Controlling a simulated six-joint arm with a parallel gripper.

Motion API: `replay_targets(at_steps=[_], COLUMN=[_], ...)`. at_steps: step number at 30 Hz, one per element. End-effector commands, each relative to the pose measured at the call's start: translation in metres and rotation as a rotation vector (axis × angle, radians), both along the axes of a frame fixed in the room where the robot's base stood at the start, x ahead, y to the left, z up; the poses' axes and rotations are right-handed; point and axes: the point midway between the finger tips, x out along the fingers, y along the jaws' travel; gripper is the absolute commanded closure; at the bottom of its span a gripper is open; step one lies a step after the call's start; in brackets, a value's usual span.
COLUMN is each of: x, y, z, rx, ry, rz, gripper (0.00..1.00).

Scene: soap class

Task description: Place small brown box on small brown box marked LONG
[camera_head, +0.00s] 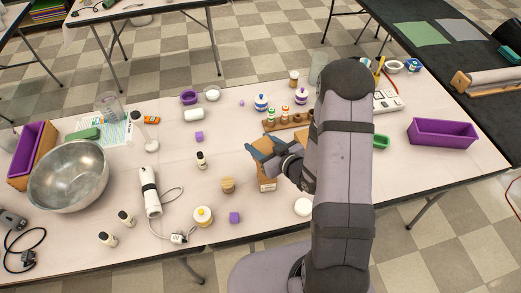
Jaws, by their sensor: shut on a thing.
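My gripper (271,160) is near the middle of the table, shut on a small brown box (263,143). The box shows above and behind the dark fingers, and part of it is hidden by them. Another brown box surface (267,185) with a pale label on its lower front shows just below the gripper. The gripper hides where these two brown parts meet, so I cannot tell whether they touch. The word LONG is too small to read.
A wooden rack with small bottles (287,122) stands close behind the gripper. A round wooden brush (228,185) and a white dish (303,207) are nearby. A steel bowl (68,177) is at left, a purple tray (443,133) at right. My arm hides the table's right-centre.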

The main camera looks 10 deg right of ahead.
Motion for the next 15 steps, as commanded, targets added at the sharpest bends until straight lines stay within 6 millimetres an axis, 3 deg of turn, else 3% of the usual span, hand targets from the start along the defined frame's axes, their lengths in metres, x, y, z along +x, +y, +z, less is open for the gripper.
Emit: replay_targets(at_steps=[15], x=[0.0], y=[0.0], z=[-0.036], rx=[0.001], ry=[0.0], rz=[0.0], gripper=[0.81])
